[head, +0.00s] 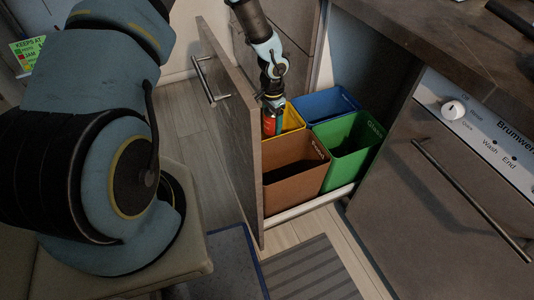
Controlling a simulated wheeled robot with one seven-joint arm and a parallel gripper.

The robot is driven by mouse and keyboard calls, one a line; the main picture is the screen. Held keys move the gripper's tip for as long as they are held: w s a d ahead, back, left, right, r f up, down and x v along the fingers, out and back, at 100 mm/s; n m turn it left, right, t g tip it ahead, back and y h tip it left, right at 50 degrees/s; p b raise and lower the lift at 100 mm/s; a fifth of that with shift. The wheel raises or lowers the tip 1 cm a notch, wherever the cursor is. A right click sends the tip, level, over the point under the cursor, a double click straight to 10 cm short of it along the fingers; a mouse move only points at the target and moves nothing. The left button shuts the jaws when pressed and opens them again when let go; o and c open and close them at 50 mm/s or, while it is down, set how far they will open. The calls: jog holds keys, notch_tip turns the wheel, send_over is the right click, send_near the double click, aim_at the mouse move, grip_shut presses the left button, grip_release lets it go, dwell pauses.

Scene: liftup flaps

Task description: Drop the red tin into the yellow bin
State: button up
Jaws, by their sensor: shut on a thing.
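The red tin (268,124) is in my gripper (272,106), which is shut on it. The tin hangs at the left side of the yellow bin (293,120), over or just inside its opening; I cannot tell how deep it is. The yellow bin stands in a pulled-out drawer, behind the brown bin, and is partly hidden by my gripper and the tin.
A brown bin (294,172), a green bin (346,150) and a blue bin (325,104) share the drawer. The drawer front (232,140) stands close at the left. A dishwasher (450,170) and a worktop (440,40) are at the right.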

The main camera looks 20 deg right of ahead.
jog(key=o, duration=1.3)
jog(key=shift+r, duration=0.1)
notch_tip(320, 180, up, 11)
jog(key=shift+f+p, duration=0.15)
jog(key=shift+p, duration=0.15)
